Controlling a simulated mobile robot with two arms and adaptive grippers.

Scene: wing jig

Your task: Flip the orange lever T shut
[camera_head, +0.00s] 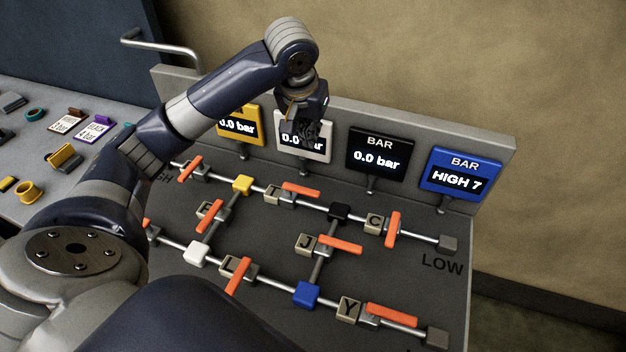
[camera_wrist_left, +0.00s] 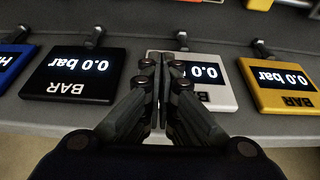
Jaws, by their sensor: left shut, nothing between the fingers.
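Several orange levers sit on lettered valve blocks along the pipes on the dark panel (camera_head: 390,270). I cannot read a T on any block, so I cannot tell which lever is T. One lever (camera_head: 300,190) lies along the upper pipe beside a block (camera_head: 274,193) whose letter is unclear. Another lever (camera_head: 238,277) crosses the lower pipe at a block with an unclear letter. My left gripper (camera_head: 308,132) is shut and empty, above the panel in front of the white display (camera_head: 318,152). Its closed fingers (camera_wrist_left: 158,75) also show in the left wrist view. My right gripper is not in view.
The yellow display (camera_head: 238,138) and black display (camera_head: 376,158) read 0.0 bar; the blue one (camera_head: 460,176) reads HIGH 7. The grey backboard (camera_head: 430,132) rises behind them. My left arm hides the panel's left part. Small parts and tags lie on the left bench (camera_head: 45,135).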

